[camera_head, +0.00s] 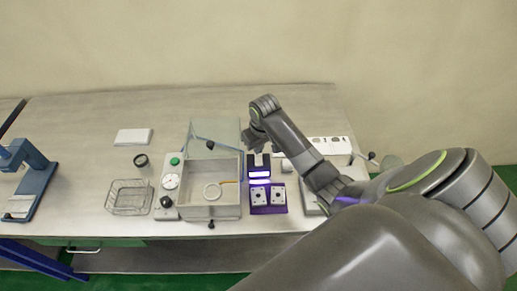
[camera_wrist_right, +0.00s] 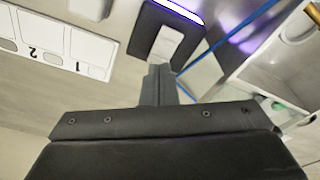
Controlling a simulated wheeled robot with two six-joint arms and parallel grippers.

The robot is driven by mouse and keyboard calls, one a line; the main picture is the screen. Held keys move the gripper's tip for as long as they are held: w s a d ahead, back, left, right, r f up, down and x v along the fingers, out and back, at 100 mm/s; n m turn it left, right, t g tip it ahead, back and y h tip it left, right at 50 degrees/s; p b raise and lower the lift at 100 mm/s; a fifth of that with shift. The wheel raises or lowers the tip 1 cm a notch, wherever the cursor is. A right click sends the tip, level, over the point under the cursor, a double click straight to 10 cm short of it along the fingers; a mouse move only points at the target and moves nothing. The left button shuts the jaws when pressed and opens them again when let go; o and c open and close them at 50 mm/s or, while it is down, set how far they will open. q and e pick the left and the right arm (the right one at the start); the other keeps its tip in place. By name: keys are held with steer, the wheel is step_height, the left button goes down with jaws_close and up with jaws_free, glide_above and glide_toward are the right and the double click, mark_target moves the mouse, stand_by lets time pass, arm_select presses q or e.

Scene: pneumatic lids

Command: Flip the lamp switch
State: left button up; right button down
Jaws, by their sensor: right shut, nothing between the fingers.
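The lamp (camera_head: 257,162) is a dark unit with a glowing white-violet strip, standing over a purple plate with two pale blocks near the table's middle. In the right wrist view its dark panel (camera_wrist_right: 147,35) carries a violet lit strip and a white switch-like piece (camera_wrist_right: 167,45). My right gripper (camera_wrist_right: 158,72) is shut and empty, its fingertips close below that white piece; I cannot tell whether they touch it. In the head view the right gripper (camera_head: 255,140) is just behind the lamp, partly hidden by my arm. My left gripper is not in view.
An open grey box (camera_head: 211,211) with a raised glass lid (camera_head: 202,133) stands left of the lamp. The table's back left is largely clear.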

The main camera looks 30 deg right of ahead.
mark_target(259, 156)
steer(key=shift+f+b, duration=0.35)
steer(key=shift+f, duration=0.55)
step_height(259, 156, up, 3)
steer(key=shift+f+p, duration=0.1)
steer(key=shift+p, duration=1)
steer(key=shift+r, duration=2.2)
steer(key=shift+f, duration=0.1)
